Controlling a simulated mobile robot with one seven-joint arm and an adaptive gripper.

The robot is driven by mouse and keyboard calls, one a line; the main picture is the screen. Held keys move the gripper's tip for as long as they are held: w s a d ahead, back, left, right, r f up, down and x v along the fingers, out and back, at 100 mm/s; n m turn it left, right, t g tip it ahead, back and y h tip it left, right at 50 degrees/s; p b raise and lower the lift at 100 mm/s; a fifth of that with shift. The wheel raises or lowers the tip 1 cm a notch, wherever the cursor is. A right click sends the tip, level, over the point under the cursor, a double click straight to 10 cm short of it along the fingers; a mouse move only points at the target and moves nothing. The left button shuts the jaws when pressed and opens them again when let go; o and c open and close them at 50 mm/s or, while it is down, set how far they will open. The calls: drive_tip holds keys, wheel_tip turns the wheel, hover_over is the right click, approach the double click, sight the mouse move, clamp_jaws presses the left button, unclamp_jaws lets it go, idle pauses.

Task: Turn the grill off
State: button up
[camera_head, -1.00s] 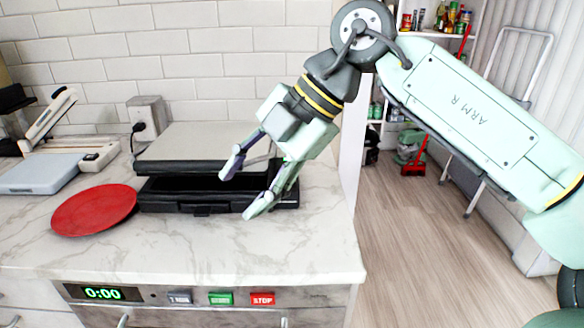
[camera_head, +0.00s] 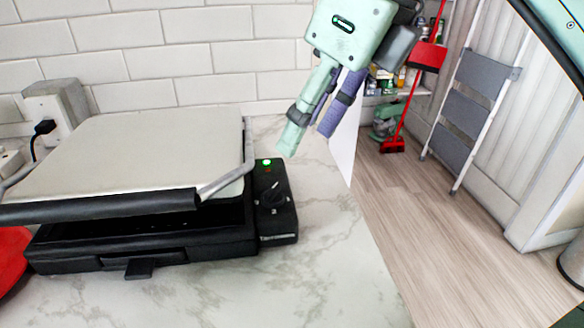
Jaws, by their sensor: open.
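The grill (camera_head: 140,165) stands on the marble counter with a light grey lid and a black handle bar at its front. Its lid is lowered, with a dark gap above the black base. On its right side is a black control box with a round knob (camera_head: 272,197).
A wall socket (camera_head: 55,108) with a black plug is at the left against the tiled wall. A red plate (camera_head: 12,262) lies left of the grill. The marble counter (camera_head: 335,270) is bare right of the grill. A stepladder (camera_head: 470,100) and red broom stand beyond.

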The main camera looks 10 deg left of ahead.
sight(276, 189)
drive_tip(key=shift+n, duration=0.3)
drive_tip(key=x, duration=1)
drive_tip(key=shift+w+a+f, duration=0.1)
drive_tip(key=shift+w+f, duration=0.15)
drive_tip(key=shift+f, duration=0.05)
drive_tip(key=shift+c, duration=0.3)
clamp_jaws()
drive_tip(key=shift+n, duration=0.3)
drive_tip(key=n, duration=0.1)
drive_tip(key=n+g, duration=0.1)
drive_tip(key=n, duration=0.1)
drive_tip(key=shift+w+p, duration=0.25)
drive_tip(key=shift+p, duration=0.15)
drive_tip(key=shift+w+n+g, duration=0.2)
drive_tip(key=shift+n+g, duration=0.7)
drive_tip(key=shift+n, duration=1)
drive_tip(key=shift+p, duration=0.3)
